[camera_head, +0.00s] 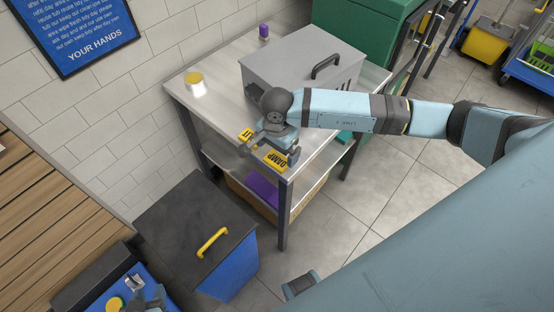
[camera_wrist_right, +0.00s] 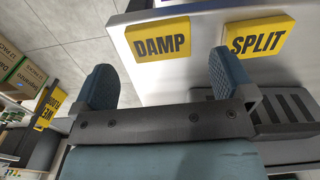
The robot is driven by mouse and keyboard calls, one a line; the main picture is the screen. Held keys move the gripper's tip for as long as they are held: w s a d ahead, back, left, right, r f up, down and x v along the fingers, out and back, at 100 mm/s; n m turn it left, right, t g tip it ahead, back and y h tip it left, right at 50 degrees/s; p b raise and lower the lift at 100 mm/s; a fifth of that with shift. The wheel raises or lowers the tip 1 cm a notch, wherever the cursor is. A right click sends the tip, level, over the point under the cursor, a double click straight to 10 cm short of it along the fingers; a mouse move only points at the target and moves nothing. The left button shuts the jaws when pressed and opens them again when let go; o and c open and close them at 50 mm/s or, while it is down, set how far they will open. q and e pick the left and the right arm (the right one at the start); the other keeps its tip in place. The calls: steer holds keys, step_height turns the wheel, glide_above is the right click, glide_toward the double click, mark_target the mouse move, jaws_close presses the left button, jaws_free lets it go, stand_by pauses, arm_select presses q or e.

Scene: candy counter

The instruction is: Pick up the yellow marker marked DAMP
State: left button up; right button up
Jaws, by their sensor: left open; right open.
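The yellow marker marked DAMP (camera_head: 275,159) lies flat near the front corner of the metal table. In the right wrist view, DAMP (camera_wrist_right: 158,38) lies just beyond the gap between my fingertips, untouched. A second yellow marker, SPLIT (camera_wrist_right: 259,38), lies beside it, beyond the right-hand finger; in the head view this marker (camera_head: 245,134) is partly hidden by my gripper. My right gripper (camera_head: 271,148) is open and empty over the table edge; its spread fingers show in the wrist view (camera_wrist_right: 165,82). My left gripper (camera_head: 147,297) is open at the lower left, far from the markers.
A grey lidded box (camera_head: 300,70) with a dark handle stands on the table (camera_head: 215,110) behind my right gripper. A yellow-topped jar (camera_head: 195,84) and a small purple item (camera_head: 264,31) are at the back. A blue bin (camera_head: 228,270) with a dark lid stands below.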

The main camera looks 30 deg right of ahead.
mark_target(277, 160)
step_height(277, 160, down, 4)
steer(key=shift+f, duration=0.1)
steer(key=c, duration=0.9)
